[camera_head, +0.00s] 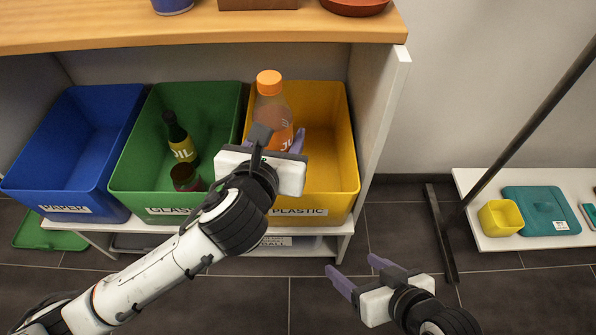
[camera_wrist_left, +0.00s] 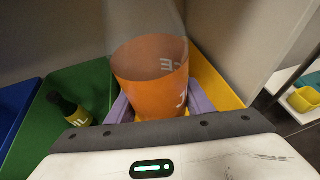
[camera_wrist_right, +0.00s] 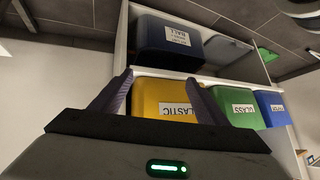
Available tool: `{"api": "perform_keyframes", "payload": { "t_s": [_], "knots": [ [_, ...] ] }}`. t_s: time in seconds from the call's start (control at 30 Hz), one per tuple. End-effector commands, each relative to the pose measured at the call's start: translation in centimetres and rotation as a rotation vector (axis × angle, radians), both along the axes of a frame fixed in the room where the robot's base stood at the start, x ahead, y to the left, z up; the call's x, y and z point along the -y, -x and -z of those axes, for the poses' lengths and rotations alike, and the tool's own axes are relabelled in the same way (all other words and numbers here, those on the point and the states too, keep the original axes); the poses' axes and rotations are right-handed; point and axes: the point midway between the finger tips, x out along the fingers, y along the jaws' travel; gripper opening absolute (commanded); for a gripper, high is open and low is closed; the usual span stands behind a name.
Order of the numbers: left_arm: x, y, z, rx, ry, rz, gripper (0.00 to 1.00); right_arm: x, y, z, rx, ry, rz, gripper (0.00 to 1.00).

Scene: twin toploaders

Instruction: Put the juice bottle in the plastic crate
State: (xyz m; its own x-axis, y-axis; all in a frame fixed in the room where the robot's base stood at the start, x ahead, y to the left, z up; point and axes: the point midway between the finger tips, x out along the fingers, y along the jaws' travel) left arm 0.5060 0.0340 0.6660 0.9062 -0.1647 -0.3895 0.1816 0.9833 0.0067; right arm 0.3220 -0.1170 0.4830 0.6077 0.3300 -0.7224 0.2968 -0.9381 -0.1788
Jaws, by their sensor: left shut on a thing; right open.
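The juice bottle (camera_head: 269,100) is clear with an orange cap and an orange label, and it stands upright over the left part of the yellow plastic crate (camera_head: 335,165). My left gripper (camera_head: 280,140) is shut on the bottle around its label; the label (camera_wrist_left: 150,80) also shows between the purple fingers in the left wrist view. The bottle's lower end is hidden behind my gripper, so I cannot tell whether it touches the crate floor. My right gripper (camera_head: 352,275) is open and empty, low in front of the shelf; the yellow crate (camera_wrist_right: 165,97) shows beyond its fingers in the right wrist view.
The green glass crate (camera_head: 135,165) holds an oil bottle (camera_head: 180,140) and a dark jar (camera_head: 186,178). The blue paper crate (camera_head: 70,150) looks empty. A wooden top (camera_head: 200,28) overhangs the crates. A white side panel (camera_head: 378,120) borders the yellow crate.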

Motion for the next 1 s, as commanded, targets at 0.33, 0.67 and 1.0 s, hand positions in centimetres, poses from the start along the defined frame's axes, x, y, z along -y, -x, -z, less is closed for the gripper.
{"api": "perform_keyframes", "payload": {
  "t_s": [0.33, 0.67, 1.0],
  "knots": [
    [1.1, -0.5, 5.3, -0.004, -0.001, 0.017, 0.26, -1.5, -0.3, 1.7, -0.031, -0.012, -0.067, 0.68],
    [1.0, -0.5, 8.3, -0.002, -0.001, 0.017, 0.26, -2.6, -0.7, 0.6, 0.009, -0.07, -0.075, 0.68],
    [1.0, -0.5, 10.4, 0.0, 0.001, 0.018, 0.26, -3.5, -1.1, -1.1, 0.056, -0.131, -0.077, 0.68]
  ]
}}
